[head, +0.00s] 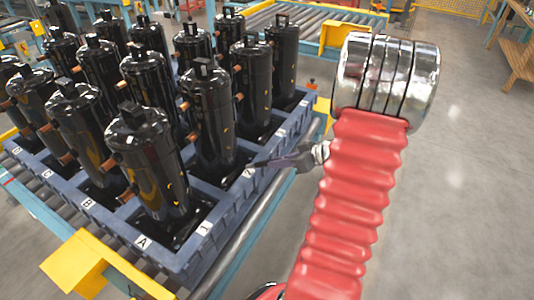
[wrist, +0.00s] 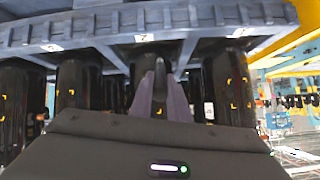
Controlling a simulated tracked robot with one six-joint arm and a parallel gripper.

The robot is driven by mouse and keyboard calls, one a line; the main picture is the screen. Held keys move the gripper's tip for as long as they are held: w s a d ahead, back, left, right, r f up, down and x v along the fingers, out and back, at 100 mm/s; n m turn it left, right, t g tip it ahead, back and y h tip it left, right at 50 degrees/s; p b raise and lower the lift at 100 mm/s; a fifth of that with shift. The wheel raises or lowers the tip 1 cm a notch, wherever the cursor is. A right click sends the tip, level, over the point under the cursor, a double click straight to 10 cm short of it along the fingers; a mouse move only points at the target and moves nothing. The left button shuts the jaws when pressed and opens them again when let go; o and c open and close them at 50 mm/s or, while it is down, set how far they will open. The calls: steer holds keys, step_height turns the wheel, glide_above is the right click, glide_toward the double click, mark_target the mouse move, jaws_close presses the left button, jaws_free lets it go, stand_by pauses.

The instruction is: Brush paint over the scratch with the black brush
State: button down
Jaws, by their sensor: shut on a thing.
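Black cylindrical compressors stand in rows in a blue pallet (head: 215,255); the front one (head: 150,165) is by label A. Small yellow corner marks show on several cylinders, including a compressor (wrist: 225,85) in the wrist view, where the scene appears upside down. I cannot make out a scratch inside the marks. My gripper (head: 262,162) is at the pallet's right edge, beside a compressor (head: 208,115). In the wrist view its purple-grey fingers (wrist: 160,98) are shut on a slim dark brush (wrist: 160,73), pointing toward the middle compressor. Contact between brush tip and compressor cannot be told.
The pallet rests on a roller conveyor (head: 240,250) with yellow end brackets (head: 75,265). Another roller conveyor (head: 290,20) is behind. Compressors stand close together with narrow gaps. Grey floor (head: 460,150) at the right is clear, with a wooden rack (head: 515,60) at the far right.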

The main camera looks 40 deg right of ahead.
steer(key=shift+d+r, duration=0.25)
steer(key=shift+d, duration=0.25)
steer(key=shift+w, duration=0.15)
steer(key=shift+w+a, duration=0.45)
steer(key=shift+w, duration=0.45)
steer(key=shift+w+a, duration=0.25)
steer(key=shift+w, duration=0.4)
steer(key=shift+w+a, duration=0.2)
steer(key=shift+w, duration=0.45)
steer(key=shift+w+a, duration=0.2)
steer(key=shift+w, duration=0.45)
steer(key=shift+w+a, duration=0.2)
steer(key=shift+w, duration=0.3)
steer(key=shift+w+a, duration=0.15)
steer(key=shift+w, duration=0.35)
steer(key=shift+w+d, duration=0.25)
steer(key=shift+d, duration=0.5)
steer(key=shift+w+d, duration=0.2)
steer(key=shift+d, duration=0.55)
